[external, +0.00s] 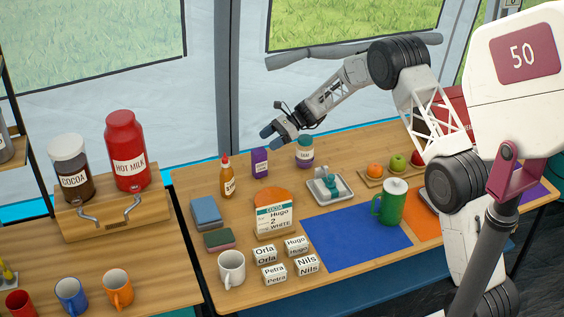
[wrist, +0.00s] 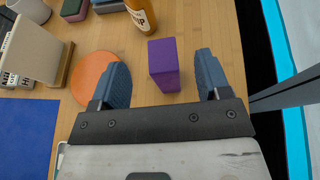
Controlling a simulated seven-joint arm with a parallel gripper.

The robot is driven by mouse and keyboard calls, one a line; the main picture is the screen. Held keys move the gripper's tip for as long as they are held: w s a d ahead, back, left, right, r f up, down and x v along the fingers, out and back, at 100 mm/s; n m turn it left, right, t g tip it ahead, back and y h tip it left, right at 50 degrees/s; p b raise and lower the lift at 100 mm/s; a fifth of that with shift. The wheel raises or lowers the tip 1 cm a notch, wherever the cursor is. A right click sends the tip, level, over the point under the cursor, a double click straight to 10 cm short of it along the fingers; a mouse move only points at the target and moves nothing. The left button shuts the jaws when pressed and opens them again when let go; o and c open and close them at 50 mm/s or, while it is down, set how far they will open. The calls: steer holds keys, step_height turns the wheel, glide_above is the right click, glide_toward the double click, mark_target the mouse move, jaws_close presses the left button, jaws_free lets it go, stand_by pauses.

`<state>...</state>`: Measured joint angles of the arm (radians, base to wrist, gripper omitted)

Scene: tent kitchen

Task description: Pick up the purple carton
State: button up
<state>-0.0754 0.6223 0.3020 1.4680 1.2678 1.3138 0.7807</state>
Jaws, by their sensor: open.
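My gripper (external: 280,137) is open and empty, above the table near the carton in the external view. In the wrist view my gripper (wrist: 160,78) has its fingers spread wide, one on each side of the carton. How high the fingers are above the carton is hard to tell.
The orange bottle (external: 227,176) stands left of the carton, the jar (external: 305,153) right of it. An orange disc (wrist: 95,77) lies beside the left finger in the wrist view. The table edge (wrist: 246,60) runs along the right there.

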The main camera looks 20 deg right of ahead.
mark_target(265, 150)
steer(key=shift+f, duration=0.55)
steer(key=shift+f, duration=0.15)
steer(key=shift+a+f, duration=0.1)
steer(key=shift+f, duration=0.45)
steer(key=shift+x, duration=2.3)
jaws_close()
